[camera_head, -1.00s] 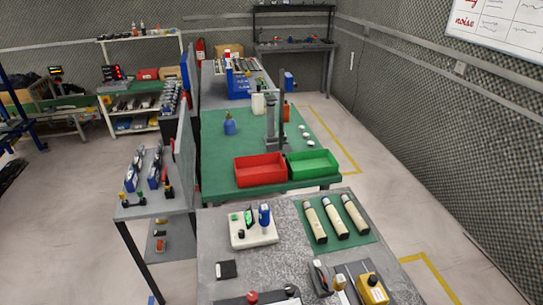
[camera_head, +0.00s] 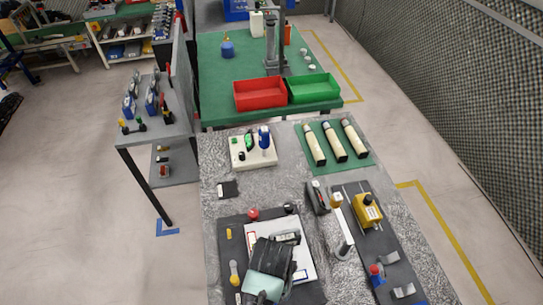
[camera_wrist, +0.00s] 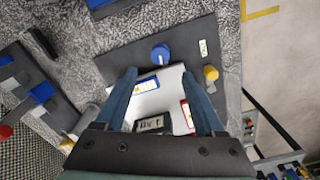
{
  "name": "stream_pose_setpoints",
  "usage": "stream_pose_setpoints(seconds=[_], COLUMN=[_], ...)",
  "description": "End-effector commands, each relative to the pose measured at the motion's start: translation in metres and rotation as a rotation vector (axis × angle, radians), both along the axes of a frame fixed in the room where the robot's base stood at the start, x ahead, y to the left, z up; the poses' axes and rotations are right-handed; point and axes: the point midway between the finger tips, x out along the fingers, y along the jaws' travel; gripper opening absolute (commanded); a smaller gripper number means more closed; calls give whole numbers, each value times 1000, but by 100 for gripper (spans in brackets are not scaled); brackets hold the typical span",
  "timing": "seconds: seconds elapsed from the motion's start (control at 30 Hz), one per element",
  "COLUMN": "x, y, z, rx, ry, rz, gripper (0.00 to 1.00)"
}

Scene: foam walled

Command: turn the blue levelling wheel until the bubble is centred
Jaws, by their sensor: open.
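A round blue wheel (camera_wrist: 160,53) with a pale mark on its near side stands on a dark mat (camera_wrist: 120,62) in the wrist view. My gripper (camera_wrist: 158,75) is open and empty, its two fingers spread to either side of a white sheet or plate (camera_wrist: 173,80). The wheel lies just beyond the fingertips, between their lines, with no contact visible. In the head view my gripper (camera_head: 272,262) is over the mat (camera_head: 239,246) at the bench front and appears to hide the wheel. A small dark box (camera_wrist: 153,123) lies on the white sheet. I cannot make out a bubble.
A yellow knob (camera_wrist: 211,73) stands close right of the wheel in the wrist view. Red (camera_head: 253,214) and black (camera_head: 289,208) knobs stand at the mat's back edge. A yellow device (camera_head: 367,210) and a blue-red part (camera_head: 376,272) are to the right.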

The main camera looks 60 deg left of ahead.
Motion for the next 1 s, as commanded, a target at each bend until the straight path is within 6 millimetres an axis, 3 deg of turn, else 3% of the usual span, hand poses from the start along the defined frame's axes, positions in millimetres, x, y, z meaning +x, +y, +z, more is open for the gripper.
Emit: stream_pose_setpoints(seconds=[0.2,0.33,1.0], x=[2,1,0], y=[1,0,0], z=[35,45,47], rx=[2,1,0], ry=[-4,-2,0], rz=[-1,0,0], gripper=[71,71,71])
